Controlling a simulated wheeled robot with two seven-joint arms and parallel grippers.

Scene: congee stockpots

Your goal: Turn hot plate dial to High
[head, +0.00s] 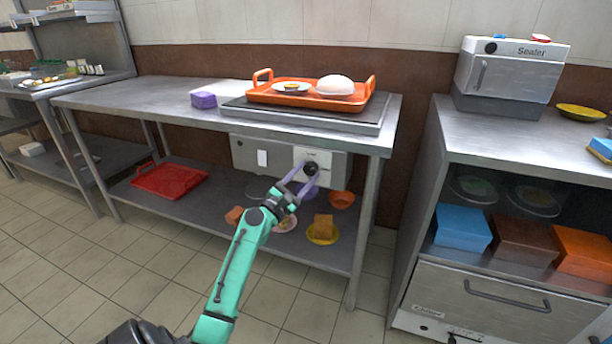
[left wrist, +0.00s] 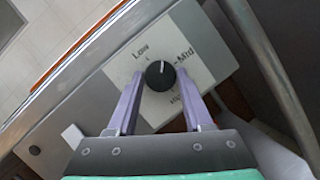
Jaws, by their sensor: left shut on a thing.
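The black hot plate dial (head: 311,168) is on the grey control panel (head: 243,152) below the table's front edge. In the left wrist view the dial (left wrist: 160,76) sits on a white label plate (left wrist: 203,42) reading Low, Mid and a partly hidden third word. A white mark on the dial points up in that view, between Low and Mid. My left gripper (head: 301,177), with purple fingers, reaches the dial from the front and is shut on it, one finger on each side. The hot plate (head: 240,107) lies on the table above. My right gripper is not in view.
An orange tray (head: 262,93) with a plate and a white dome sits on the hot plate. A purple block (head: 203,100) is left of it. The lower shelf (head: 228,190) holds a red tray (head: 170,182), bowls and plates. A sealer (head: 508,75) stands on the right counter.

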